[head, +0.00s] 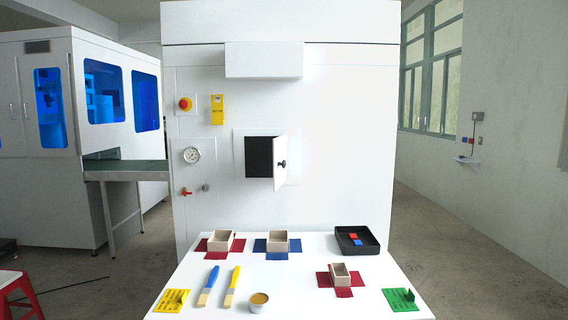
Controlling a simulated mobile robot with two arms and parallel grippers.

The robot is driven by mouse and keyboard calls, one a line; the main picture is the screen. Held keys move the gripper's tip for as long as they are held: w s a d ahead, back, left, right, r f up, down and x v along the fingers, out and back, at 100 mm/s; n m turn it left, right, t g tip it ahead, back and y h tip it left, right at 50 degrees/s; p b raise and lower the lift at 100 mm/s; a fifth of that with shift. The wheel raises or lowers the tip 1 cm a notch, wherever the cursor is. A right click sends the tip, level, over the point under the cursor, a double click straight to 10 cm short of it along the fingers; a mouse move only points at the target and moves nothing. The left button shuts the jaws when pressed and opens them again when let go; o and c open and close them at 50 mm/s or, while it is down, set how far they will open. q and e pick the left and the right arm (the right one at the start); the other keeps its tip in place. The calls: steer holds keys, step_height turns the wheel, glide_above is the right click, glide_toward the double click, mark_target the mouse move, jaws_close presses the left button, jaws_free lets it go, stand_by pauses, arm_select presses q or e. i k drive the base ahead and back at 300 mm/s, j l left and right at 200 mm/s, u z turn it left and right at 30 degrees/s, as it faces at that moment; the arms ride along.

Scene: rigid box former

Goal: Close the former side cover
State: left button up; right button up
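The former side cover (279,164) is a small white hinged door with a dark round knob on the front of the large white machine (340,130). It stands open, swung out to the right. The dark square opening (258,157) shows to its left. Neither of my grippers is in the head view, and nothing touches the cover.
A white table (290,300) stands before the machine. It holds open boxes (277,242) on red and blue cross-shaped sheets, a black tray (372,246), two brushes (232,286), a small tin (259,303) and yellow and green cards. A red stool (14,290) is at left.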

mark_target(279, 172)
steer(key=i+l, duration=0.95)
